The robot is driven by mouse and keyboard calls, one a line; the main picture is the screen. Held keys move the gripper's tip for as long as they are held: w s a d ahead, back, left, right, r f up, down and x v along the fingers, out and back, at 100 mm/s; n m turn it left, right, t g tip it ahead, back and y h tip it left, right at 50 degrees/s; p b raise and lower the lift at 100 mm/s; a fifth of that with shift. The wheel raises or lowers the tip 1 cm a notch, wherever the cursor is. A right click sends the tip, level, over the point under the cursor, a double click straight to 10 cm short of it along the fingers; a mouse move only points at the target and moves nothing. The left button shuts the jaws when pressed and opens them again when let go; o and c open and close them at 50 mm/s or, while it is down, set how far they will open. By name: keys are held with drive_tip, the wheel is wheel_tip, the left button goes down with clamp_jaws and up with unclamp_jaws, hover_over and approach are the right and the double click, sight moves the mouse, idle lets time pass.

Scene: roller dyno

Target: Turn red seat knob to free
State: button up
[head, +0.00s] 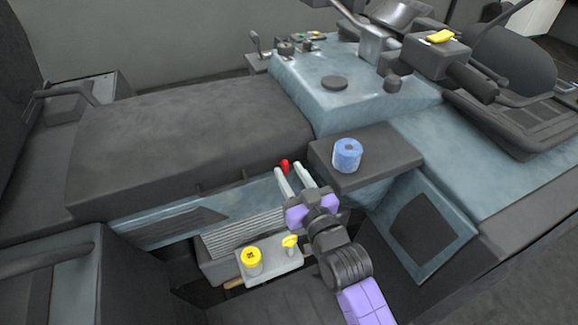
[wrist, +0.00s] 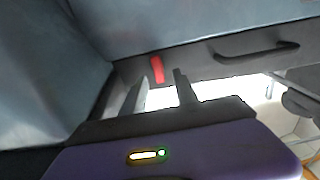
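The red seat knob (head: 284,166) is a small red lever at the front edge under the dark seat cushion (head: 190,140), near its right end. In the wrist view the red knob (wrist: 157,69) stands nearly upright, tilted slightly, just beyond the fingertips. My gripper (head: 289,170) reaches toward it from below; its two pale fingers are apart. In the wrist view my gripper (wrist: 160,78) is open, with the knob beyond the gap between the fingers, nearer the left one. I cannot tell whether a finger touches the knob. Nothing is clearly held.
A grey side shelf (head: 385,152) with a blue roll (head: 347,155) on it is close right of my gripper. Below left is a panel with a yellow round knob (head: 252,261) and a yellow handle (head: 290,242). A dark handle (wrist: 257,51) shows right in the wrist view.

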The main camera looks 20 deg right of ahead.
drive_tip(key=shift+w, duration=0.55)
clamp_jaws()
idle(1.1)
